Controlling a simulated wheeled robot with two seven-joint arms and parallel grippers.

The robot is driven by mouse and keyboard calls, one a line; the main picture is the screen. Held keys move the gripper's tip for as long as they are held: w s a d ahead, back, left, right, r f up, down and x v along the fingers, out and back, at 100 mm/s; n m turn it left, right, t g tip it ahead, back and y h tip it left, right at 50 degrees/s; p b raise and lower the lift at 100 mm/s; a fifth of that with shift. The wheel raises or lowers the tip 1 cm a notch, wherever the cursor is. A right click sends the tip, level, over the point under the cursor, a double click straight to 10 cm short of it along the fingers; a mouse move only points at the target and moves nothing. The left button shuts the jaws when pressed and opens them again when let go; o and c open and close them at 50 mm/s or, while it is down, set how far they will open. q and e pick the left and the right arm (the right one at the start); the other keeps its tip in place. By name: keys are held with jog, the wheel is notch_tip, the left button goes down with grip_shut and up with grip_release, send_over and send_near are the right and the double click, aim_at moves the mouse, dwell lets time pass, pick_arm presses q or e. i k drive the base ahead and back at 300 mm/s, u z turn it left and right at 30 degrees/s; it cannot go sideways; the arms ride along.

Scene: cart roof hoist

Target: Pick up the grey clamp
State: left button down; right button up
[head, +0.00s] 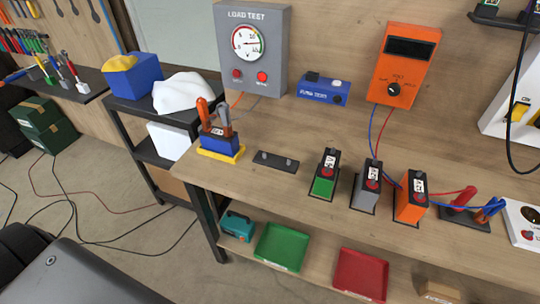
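The grey clamp (225,122) stands roughly upright at the left end of the wooden workbench (290,182). Its lower end meets a small blue block (221,142) on a yellow base (222,155); I cannot tell exactly how it is seated. An orange clamp (203,111) stands just to its left on the same block. Neither gripper is in view.
A dark strip (277,161) lies right of the block. Green (324,180), grey (368,188) and orange (410,200) battery-like blocks stand further right. The grey load test gauge box (261,75) stands behind. A shelf cart (150,125) adjoins on the left.

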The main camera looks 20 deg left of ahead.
aim_at(224, 110)
jog(key=z, duration=1.5)
jog(key=k, duration=0.95)
jog(key=u, duration=0.85)
jog(key=i, duration=0.5)
jog(key=u, duration=0.05)
